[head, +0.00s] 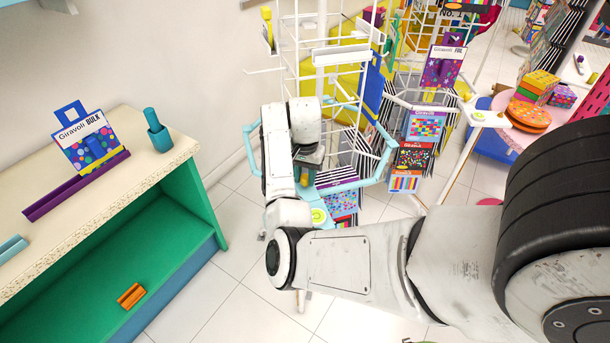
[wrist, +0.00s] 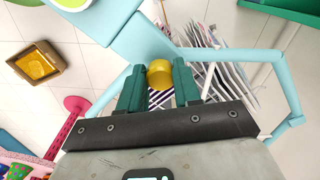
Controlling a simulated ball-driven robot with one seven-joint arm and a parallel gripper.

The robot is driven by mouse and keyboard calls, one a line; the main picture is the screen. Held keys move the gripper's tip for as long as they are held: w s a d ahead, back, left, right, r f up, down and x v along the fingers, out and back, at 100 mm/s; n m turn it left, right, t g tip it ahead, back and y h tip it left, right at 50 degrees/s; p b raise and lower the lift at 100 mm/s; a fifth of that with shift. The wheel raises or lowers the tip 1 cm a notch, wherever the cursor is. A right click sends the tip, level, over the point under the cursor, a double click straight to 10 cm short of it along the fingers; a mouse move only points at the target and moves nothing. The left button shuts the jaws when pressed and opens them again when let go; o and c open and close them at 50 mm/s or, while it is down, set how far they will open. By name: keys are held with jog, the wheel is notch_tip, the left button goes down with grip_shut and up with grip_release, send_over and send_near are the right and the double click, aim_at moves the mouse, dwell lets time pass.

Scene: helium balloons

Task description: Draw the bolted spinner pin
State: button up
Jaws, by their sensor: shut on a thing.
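A yellow rounded knob (wrist: 160,74), which looks like the head of the spinner pin, sits between the green fingers of my gripper (wrist: 158,82) in the wrist view. My gripper is shut on it. The knob is beside a light-blue arm of the spinner frame (wrist: 150,42), and the rest of the pin is hidden. In the head view my gripper (head: 306,172) points down inside the light-blue frame (head: 386,150), at the white wire rack.
Printed packs (head: 342,203) hang low on the rack, close to my gripper. Another wire rack (head: 400,60) stands behind. Tiled floor is open between.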

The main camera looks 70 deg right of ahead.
grip_shut()
notch_tip(320, 180, up, 3)
jog(key=p, duration=0.3)
jog(key=shift+f, duration=0.1)
jog(key=o, duration=0.7)
grip_release()
jog(key=shift+f, duration=0.1)
jog(key=shift+o, duration=0.2)
